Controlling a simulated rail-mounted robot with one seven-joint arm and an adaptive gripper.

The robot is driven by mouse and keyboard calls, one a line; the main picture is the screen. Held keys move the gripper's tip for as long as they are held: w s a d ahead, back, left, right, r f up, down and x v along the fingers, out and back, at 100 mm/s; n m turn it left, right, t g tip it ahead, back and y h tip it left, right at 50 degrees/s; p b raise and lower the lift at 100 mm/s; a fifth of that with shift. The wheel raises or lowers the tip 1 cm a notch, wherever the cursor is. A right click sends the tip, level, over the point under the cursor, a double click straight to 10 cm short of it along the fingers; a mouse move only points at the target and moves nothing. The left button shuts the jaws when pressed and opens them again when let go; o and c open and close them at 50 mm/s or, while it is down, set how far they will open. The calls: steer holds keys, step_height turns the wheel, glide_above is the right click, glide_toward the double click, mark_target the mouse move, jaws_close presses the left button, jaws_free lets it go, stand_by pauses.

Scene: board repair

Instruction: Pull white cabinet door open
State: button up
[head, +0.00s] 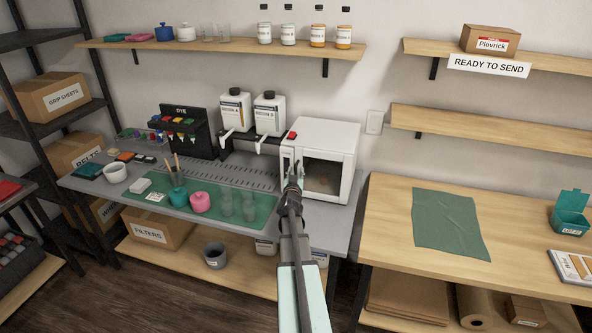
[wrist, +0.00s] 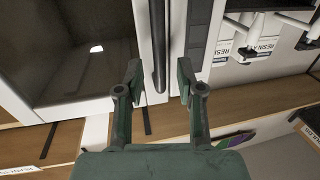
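The white cabinet (head: 333,133) stands at the right end of the grey bench, and its door with a dark window (head: 322,176) looks shut. In the wrist view the door (wrist: 75,45) fills the upper left, with a dark vertical bar handle (wrist: 159,45) at its edge. My gripper (wrist: 160,72) is open, one finger on each side of the handle's end. I cannot tell whether either finger touches it. In the head view my gripper (head: 296,170) is in front of the cabinet's left front edge and hides the handle.
Two white resin bottles (head: 236,109) stand on a dark rack left of the cabinet. A green mat (head: 150,190) with cups and a pink pot (head: 200,202) lies on the bench. A wooden table (head: 385,225) with a green cloth (head: 447,225) stands at the right.

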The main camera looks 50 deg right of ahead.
steer(key=shift+w+d, duration=0.35)
steer(key=shift+d, duration=0.25)
jaws_close()
steer(key=shift+a+f+b, duration=0.1)
steer(key=shift+a+b, duration=0.05)
steer(key=shift+b, duration=0.15)
